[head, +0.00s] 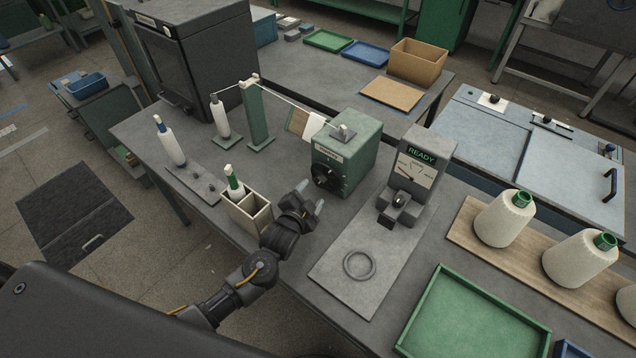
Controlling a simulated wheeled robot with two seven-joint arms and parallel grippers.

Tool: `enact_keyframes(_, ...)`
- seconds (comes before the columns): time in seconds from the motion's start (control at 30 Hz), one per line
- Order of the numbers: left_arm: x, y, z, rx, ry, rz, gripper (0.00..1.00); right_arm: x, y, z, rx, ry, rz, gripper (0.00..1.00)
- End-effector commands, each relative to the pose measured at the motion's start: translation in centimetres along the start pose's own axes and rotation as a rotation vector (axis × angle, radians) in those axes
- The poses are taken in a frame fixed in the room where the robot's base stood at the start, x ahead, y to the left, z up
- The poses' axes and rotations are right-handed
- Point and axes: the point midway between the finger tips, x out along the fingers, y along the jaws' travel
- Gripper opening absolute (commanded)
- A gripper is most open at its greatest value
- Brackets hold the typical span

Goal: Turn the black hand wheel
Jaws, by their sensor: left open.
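The black hand wheel (324,176) sits on the front face of the green winder box (352,158), which stands on the grey table. My left gripper (312,197) is just in front of and below the wheel, its light fingertips pointing up toward the box. It is open and holds nothing that I can see. Whether a fingertip touches the wheel cannot be told from this view. My right gripper is not in view.
A divided box (245,222) with a green-topped bobbin stands left of my gripper. A gauge reading READY (414,172) and a grey plate with a ring (359,265) are to the right. A green tray (470,320) and yarn cones (502,222) lie further right.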

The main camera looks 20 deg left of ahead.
Motion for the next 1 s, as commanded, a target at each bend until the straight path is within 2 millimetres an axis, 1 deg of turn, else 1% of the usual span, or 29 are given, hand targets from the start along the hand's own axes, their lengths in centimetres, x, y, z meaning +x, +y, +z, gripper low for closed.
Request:
enact_keyframes(0.03, 1.0, -0.2, -0.2, 0.000, -0.001, -0.001, 0.58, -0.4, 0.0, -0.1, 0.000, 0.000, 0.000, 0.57)
enact_keyframes(0.1, 2.3, -0.2, -0.1, 0.001, -0.001, -0.001, 0.58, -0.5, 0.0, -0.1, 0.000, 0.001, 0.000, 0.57)
enact_keyframes(0.3, 4.9, -0.1, -0.1, 0.000, 0.000, 0.000, 0.58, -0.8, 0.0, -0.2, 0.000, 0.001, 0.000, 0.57)
enact_keyframes(0.5, 5.9, 0.0, -0.1, 0.000, 0.000, 0.001, 0.58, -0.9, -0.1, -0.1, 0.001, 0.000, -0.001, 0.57)
enact_keyframes(0.77, 6.0, 0.0, 0.0, 0.000, 0.001, 0.001, 0.58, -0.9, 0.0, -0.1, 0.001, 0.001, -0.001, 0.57)
enact_keyframes(0.87, 6.0, 0.0, 0.0, 0.000, 0.000, 0.001, 0.46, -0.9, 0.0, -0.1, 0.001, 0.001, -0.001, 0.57)
enact_keyframes(1.0, 6.0, 0.0, 0.0, 0.000, 0.000, 0.001, 0.28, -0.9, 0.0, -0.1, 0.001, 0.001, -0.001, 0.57)
